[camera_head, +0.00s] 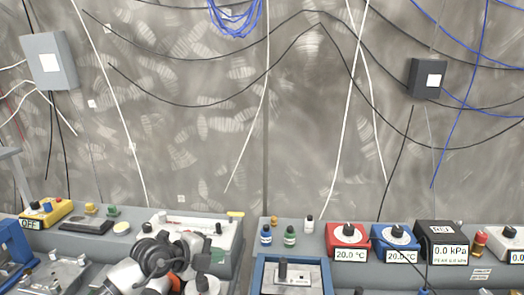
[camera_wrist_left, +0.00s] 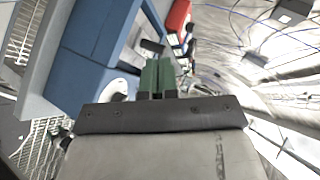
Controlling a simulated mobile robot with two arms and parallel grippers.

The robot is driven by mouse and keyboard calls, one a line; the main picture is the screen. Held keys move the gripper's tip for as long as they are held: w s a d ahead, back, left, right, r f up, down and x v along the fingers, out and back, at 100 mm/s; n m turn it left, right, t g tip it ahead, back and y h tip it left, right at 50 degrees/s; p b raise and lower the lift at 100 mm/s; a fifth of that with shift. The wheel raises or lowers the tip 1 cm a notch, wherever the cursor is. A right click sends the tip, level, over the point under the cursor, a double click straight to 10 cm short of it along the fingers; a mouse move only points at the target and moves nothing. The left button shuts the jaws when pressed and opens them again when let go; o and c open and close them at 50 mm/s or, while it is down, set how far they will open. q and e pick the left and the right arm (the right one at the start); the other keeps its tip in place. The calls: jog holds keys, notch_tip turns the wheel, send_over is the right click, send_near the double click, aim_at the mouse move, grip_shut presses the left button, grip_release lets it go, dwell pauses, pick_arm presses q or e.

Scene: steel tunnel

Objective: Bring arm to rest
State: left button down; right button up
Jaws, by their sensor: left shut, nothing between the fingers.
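My left gripper (camera_wrist_left: 158,77) shows in the left wrist view with its two green fingers together and nothing between them. In the head view my white and black left arm comes up from the bottom edge, left of centre, in front of the bench equipment. The fingers there are too small and overlapped to make out clearly. In the wrist view the fingers point toward a blue-framed unit, with open space around the tips. My right gripper is in neither view.
A blue-framed tray (camera_head: 257,276) stands right of my arm. A yellow box (camera_head: 45,212) sits at left. Cables hang along the metal wall.

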pick_arm(q)
jog(key=s+d+r+n+t+h, duration=0.2)
jog(key=s+r+n+t, duration=0.4)
jog(key=s+n+t, duration=0.35)
jog(key=s+a+f+n+g+y, duration=0.3)
jog(key=s+a+f+n+y, duration=0.6)
jog(key=a+f+n+y, duration=0.45)
jog(key=s+d+f+n+g+h, duration=0.1)
jog(key=s+f+g, duration=0.35)
jog(key=s, duration=0.55)
jog(key=s+d+f+g+h, duration=0.1)
jog(key=s+f+g, duration=0.4)
jog(key=s, duration=0.4)
notch_tip(320, 180, down, 23)
jog(key=s+g, duration=0.1)
jog(key=g, duration=0.2)
jog(key=s+a+f+g, duration=0.1)
jog(key=s+a+f, duration=0.2)
jog(key=s+f, duration=1.3)
jog(key=shift+s+f+m, duration=0.3)
jog(key=shift+s+f, duration=0.1)
jog(key=shift+f, duration=0.55)
